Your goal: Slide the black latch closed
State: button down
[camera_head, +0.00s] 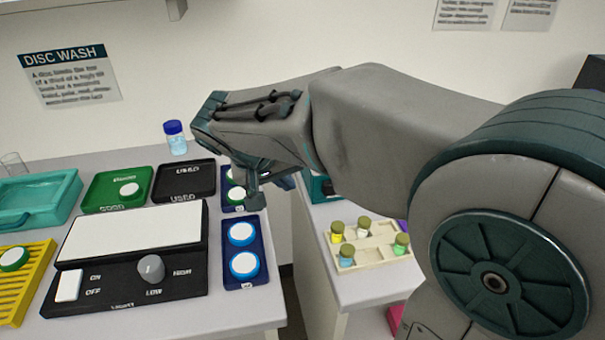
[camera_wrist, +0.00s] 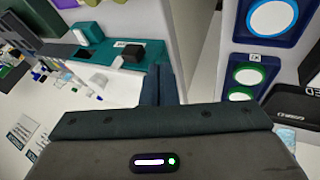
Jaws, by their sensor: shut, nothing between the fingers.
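In the wrist view, a teal rig (camera_wrist: 88,68) stands at the upper left on the white bench. A black block (camera_wrist: 131,57) sits on it; it looks like the latch, but I cannot tell its position along any track. In the head view only a small teal part of the rig (camera_head: 322,188) shows below my arm, and the black block is hidden there. My gripper (camera_head: 254,201) is shut and empty, over the right edge of the left bench. In the wrist view its fingers (camera_wrist: 158,86) are together, apart from and just right of the black block.
The left bench holds a black light box (camera_head: 180,283), blue disc trays (camera_head: 260,262), a green tray (camera_head: 105,203) and a black tray (camera_head: 168,193). A gap separates it from the right bench, where a vial rack (camera_head: 375,257) stands.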

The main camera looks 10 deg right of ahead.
jog(key=shift+w+a+r+t+h, duration=0.15)
jog(key=shift+w+a, duration=0.3)
jog(key=shift+w+a+r+t+h, duration=0.15)
jog(key=shift+w+a, duration=0.25)
jog(key=shift+w, duration=0.05)
jog(key=w+d+f, duration=0.1)
jog(key=d+f, duration=0.1)
jog(key=w+d+f, duration=0.1)
jog(key=d+f, duration=0.2)
jog(key=w+d+f+p, duration=0.1)
jog(key=d+f, duration=0.1)
jog(key=d, duration=0.1)
jog(key=shift+w+f, duration=0.3)
jog(key=shift+f, duration=0.1)
jog(key=shift+d+f, duration=0.1)
jog(key=shift+d, duration=0.3)
